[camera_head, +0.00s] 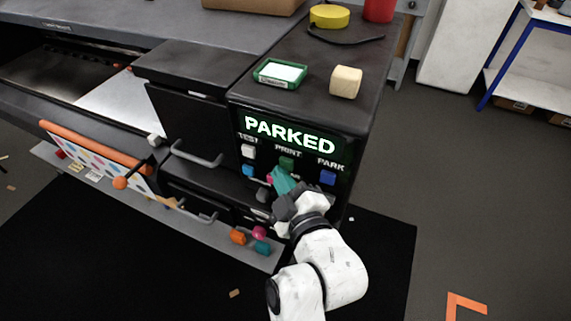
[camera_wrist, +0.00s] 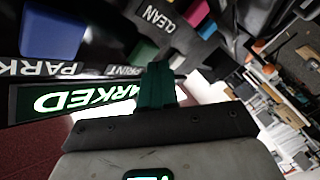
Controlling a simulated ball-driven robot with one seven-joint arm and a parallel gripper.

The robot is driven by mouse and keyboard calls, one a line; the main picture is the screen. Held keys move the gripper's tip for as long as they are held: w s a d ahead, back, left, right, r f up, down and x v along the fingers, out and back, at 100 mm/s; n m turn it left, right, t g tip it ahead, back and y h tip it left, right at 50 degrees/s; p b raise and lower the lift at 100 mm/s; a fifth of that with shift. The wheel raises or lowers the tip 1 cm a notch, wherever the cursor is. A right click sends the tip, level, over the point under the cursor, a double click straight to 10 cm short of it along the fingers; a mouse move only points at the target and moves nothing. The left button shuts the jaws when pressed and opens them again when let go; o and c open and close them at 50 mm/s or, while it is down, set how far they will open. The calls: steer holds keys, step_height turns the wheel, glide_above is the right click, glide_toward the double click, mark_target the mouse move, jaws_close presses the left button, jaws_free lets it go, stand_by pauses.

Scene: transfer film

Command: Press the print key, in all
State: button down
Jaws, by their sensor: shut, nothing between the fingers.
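The print key, a green block (camera_head: 287,163), sits on the dark panel below the PRINT label in the head view. In the wrist view a green key (camera_wrist: 117,52) shows beside the upside-down PRINT label. My gripper (camera_head: 279,176) has teal fingers, shut and empty, just below and left of the green key in the head view. The display (camera_head: 290,135) reads PARKED in lit letters.
A white key (camera_head: 248,150) under TEST and a blue key (camera_head: 328,177) under PARK flank the green one. Lower keys lie close to my fingers, partly hidden. A drawer handle (camera_head: 196,157) juts out at the left. Open floor (camera_head: 470,220) lies at the right.

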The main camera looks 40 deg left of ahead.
steer(key=shift+w+a+b, duration=0.1)
steer(key=shift+w+b, duration=0.25)
steer(key=shift+w, duration=0.1)
stand_by(0.5)
steer(key=shift+s, duration=0.1)
steer(key=shift+s+d+p, duration=0.2)
steer(key=shift+s+p, duration=0.1)
steer(key=shift+s, duration=0.5)
steer(key=s+p, duration=0.1)
steer(key=s, duration=0.1)
steer(key=s+d+p, duration=0.1)
steer(key=s, duration=0.1)
steer(key=shift+s+d, duration=0.1)
steer(key=shift+s, duration=0.3)
stand_by(0.8)
